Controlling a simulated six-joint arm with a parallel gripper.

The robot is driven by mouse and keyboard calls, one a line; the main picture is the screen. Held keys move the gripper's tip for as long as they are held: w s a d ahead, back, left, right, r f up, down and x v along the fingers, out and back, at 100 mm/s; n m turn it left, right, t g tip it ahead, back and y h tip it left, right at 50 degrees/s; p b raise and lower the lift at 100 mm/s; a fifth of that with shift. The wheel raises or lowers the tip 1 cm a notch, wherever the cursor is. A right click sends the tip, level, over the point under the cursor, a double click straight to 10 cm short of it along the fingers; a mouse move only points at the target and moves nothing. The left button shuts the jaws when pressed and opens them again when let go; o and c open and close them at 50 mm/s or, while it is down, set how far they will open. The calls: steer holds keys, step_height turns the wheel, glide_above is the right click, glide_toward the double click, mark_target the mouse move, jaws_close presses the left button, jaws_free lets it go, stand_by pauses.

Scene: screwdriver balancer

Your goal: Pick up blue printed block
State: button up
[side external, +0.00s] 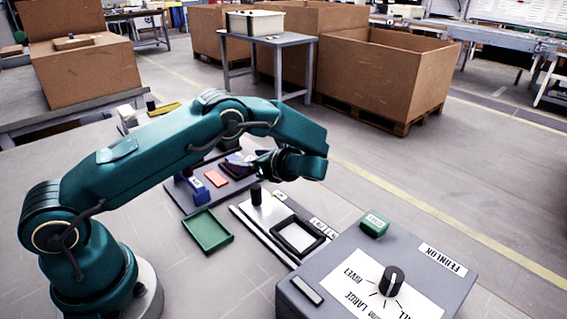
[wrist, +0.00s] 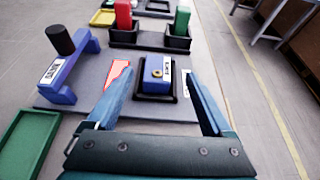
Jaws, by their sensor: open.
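The blue printed block (wrist: 157,69) sits in a small black square holder on a dark grey board in the wrist view. It has a round brass-coloured spot and a white printed label on its right. My gripper (wrist: 158,80) is open and empty, with one finger to each side of the block in the picture. No contact with the block shows. In the side view my gripper (side external: 240,161) is low over the board, and it largely hides the block.
A blue bracket (wrist: 68,70) with a black knob stands left of the block, beside a red-and-white piece (wrist: 117,74). Black bins (wrist: 124,36) with red and green blocks lie beyond. A green tray (side external: 207,231) and a grey control box (side external: 335,285) are nearby.

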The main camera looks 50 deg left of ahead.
mark_target(239, 160)
steer(key=shift+s+f, duration=0.15)
steer(key=shift+f, duration=0.2)
steer(key=shift+a+f, duration=0.15)
steer(key=shift+a, duration=0.15)
steer(key=shift+x, duration=2.15)
jaws_close()
